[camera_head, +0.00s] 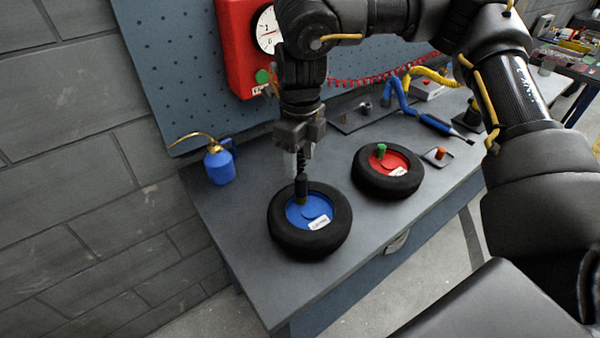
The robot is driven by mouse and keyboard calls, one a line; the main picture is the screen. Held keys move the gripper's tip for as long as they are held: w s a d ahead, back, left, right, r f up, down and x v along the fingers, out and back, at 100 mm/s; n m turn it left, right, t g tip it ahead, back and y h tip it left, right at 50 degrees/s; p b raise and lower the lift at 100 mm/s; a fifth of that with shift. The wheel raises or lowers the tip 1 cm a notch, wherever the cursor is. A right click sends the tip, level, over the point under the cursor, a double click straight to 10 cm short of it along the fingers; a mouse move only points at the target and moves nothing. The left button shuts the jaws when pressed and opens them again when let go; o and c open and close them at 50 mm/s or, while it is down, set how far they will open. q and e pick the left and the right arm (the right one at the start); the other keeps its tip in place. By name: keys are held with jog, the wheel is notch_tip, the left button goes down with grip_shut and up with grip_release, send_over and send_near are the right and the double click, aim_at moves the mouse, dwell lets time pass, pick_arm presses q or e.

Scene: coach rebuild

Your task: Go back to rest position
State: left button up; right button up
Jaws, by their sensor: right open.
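My right arm comes in from the right and bends down over the bench. My right gripper (300,163) points down above the wheel with the blue hub (309,211). It is open. A dark upright peg-like part (301,187) stands on the blue hub, directly below the fingers. I cannot tell whether the fingers touch it. The black tyre (284,235) lies flat on the grey bench (225,215), with a white label (319,223) on its hub. My left gripper is not in view.
A second wheel with a red hub (383,172) and green knob lies to the right. A blue oil can (219,165) stands at the left. Behind are a red gauge box (238,45) and a pegboard (170,60).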

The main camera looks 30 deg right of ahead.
jog(key=shift+r, duration=0.6)
